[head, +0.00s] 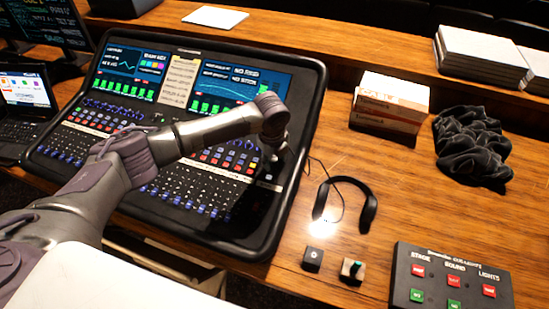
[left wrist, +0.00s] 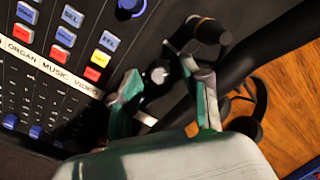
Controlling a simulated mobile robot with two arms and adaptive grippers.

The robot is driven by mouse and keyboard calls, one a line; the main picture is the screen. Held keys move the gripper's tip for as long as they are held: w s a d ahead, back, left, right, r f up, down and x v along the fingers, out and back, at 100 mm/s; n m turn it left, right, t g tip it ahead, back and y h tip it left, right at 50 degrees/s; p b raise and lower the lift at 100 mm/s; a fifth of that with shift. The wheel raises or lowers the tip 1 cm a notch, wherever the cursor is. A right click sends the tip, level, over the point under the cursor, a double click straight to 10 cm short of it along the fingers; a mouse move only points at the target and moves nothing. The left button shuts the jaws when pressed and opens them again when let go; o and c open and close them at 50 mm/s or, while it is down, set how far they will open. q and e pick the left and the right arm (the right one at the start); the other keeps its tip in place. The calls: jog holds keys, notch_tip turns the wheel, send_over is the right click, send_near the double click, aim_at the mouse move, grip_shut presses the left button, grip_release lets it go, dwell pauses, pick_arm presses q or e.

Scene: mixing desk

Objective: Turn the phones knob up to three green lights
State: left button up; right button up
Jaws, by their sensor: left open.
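The mixing desk (head: 270,230) lies tilted on the wooden table, with screens, buttons and rows of knobs. In the left wrist view a dark knob with a pale top (left wrist: 158,72) stands on the desk's right side, apparently the phones knob; I cannot read its label. My left gripper (left wrist: 160,80) is open, with its green-padded fingers on either side of this knob. I cannot tell whether they touch it. In the head view the left gripper (head: 273,150) is over the desk's right edge, and the knob is hidden there. No phones lights can be made out. My right gripper is not in view.
Black headphones (head: 368,210) lie right of the desk, with a small button box (head: 313,260), a small knob box (head: 352,272) and a cue-light box (head: 400,285) in front. A carton (head: 390,100) and dark cloth (head: 470,145) lie further back. Bare wood lies between them.

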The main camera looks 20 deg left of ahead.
pick_arm(q)
notch_tip(320, 180, up, 12)
jog(key=s, duration=0.2)
jog(key=shift+f, duration=0.2)
dwell(0.5)
